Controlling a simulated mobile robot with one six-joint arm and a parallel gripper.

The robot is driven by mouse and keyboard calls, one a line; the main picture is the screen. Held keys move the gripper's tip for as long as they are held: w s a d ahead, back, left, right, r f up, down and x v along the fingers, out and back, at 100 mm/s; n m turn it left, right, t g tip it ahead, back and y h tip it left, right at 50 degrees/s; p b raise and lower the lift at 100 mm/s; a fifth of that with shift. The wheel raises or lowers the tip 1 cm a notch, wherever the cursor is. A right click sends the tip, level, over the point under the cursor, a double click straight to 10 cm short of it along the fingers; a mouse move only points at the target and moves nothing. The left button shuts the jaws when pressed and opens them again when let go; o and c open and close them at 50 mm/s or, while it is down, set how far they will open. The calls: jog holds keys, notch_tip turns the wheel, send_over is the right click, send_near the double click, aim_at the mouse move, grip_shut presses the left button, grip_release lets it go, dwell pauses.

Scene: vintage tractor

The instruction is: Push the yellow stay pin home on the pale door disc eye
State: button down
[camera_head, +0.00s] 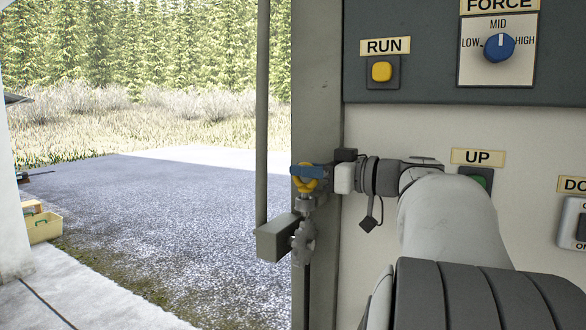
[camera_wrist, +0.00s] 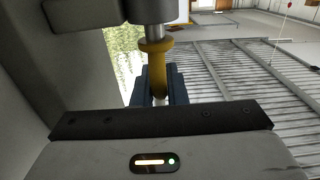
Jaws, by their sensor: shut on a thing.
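The yellow stay pin (camera_head: 305,184) is upright between the blue fingers of my gripper (camera_head: 308,171), at the edge of the grey post. In the wrist view the pin (camera_wrist: 157,72) stands between the blue fingertips (camera_wrist: 160,88), with a grey metal shank (camera_wrist: 154,33) running from its collar. Directly below the pin in the head view is a grey metal fitting (camera_head: 303,242), by the end of a grey bracket. I cannot tell whether this fitting is the pale door disc eye, or how deep the pin sits, as the entry is hidden.
A vertical grey rod (camera_head: 262,110) meets the bracket (camera_head: 283,238). Open gravel (camera_head: 180,205) lies to the left.

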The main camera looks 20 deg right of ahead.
jog(key=shift+f, duration=0.55)
jog(key=c, duration=1.4)
grip_release()
jog(key=shift+o, duration=0.2)
jog(key=b+v, duration=0.2)
jog(key=v, duration=0.5)
jog(key=shift+s+d, duration=0.2)
jog(key=shift+s, duration=0.15)
